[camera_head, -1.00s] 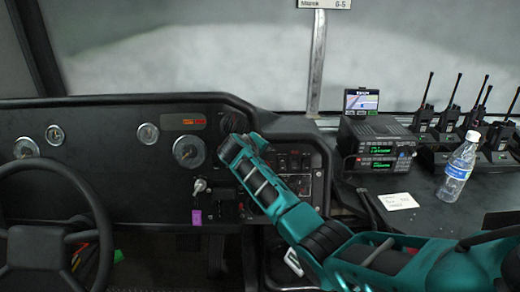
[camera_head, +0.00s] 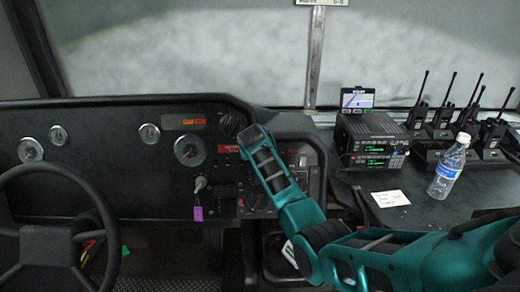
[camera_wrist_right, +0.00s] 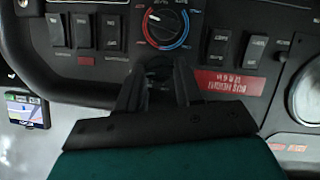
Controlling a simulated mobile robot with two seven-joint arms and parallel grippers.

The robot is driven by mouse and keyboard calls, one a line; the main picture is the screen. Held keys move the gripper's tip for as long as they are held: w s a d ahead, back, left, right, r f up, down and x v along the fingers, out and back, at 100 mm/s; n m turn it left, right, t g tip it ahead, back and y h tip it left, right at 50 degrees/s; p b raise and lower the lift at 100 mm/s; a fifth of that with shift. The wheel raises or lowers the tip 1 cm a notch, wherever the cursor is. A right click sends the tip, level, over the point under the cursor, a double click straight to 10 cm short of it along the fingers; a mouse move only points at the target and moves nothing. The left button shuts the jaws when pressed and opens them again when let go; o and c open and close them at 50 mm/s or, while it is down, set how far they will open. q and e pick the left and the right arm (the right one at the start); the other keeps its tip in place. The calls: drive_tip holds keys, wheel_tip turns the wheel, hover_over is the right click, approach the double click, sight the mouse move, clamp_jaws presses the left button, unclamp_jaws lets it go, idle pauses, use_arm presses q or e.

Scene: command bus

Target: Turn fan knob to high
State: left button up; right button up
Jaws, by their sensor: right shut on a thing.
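My right gripper (camera_wrist_right: 158,76) reaches to the dashboard and is shut on a small dark knob (camera_wrist_right: 157,68), mostly hidden between the fingers. I take this to be the fan knob, but its markings and setting are covered. Beyond the fingertips in the right wrist view is another round knob (camera_wrist_right: 164,26) with a red and blue ring, apart from the gripper. In the head view my right arm crosses from the lower right and hides the fingertips. My left gripper is not in view.
Rocker switches flank the knobs (camera_wrist_right: 218,44). A red label (camera_wrist_right: 228,82) sits right of the gripper in the wrist view. The steering wheel (camera_head: 95,205), a radio (camera_head: 372,148) and a bottle (camera_head: 447,172) are farther off.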

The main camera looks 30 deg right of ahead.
drive_tip(key=shift+f, duration=0.1)
idle(0.4)
drive_tip(key=o, duration=1)
drive_tip(key=shift+o, duration=0.2)
drive_tip(key=shift+s+a+r, duration=0.15)
drive_tip(key=shift+r, duration=0.15)
drive_tip(key=p+v, duration=0.2)
drive_tip(key=v, duration=1)
drive_tip(key=shift+s, duration=0.2)
drive_tip(key=shift+a, duration=0.1)
